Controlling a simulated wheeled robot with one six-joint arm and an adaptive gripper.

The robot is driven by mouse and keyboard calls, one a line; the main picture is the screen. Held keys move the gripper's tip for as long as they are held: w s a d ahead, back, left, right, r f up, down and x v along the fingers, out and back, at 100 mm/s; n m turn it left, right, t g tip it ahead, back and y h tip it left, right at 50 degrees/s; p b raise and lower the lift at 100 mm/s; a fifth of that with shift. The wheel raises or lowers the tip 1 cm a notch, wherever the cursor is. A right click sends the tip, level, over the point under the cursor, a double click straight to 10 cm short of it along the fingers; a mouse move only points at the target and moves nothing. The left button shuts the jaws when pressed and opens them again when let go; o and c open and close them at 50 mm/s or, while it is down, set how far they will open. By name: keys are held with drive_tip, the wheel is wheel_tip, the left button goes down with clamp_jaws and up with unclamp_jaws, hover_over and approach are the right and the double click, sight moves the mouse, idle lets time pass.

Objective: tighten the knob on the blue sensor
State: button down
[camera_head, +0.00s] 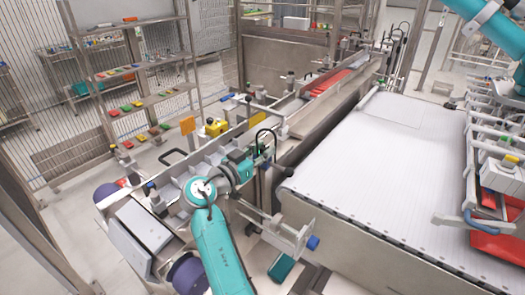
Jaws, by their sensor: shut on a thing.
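My gripper (266,152) is small and dark at the end of my teal arm, beside the near end of the white conveyor. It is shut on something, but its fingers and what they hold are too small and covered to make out. A blue cylindrical part (313,242) sits on the end of a clear bracket to the lower right of my gripper, apart from it. Another blue part (227,97) lies farther back on the guide rails. I cannot tell which of these is the blue sensor, and I cannot make out its knob.
The wide white conveyor (385,150) fills the right. A yellow block (216,127) and metal rails stand close behind my gripper. A shelf rack (140,75) with coloured parts stands at the left. A red tray (497,249) is at the far right. The space around my gripper is crowded.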

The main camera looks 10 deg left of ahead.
drive_tip(key=shift+f, duration=0.1)
drive_tip(key=c, duration=0.8)
unclamp_jaws()
drive_tip(key=shift+c, duration=0.2)
drive_tip(key=v, duration=1.2)
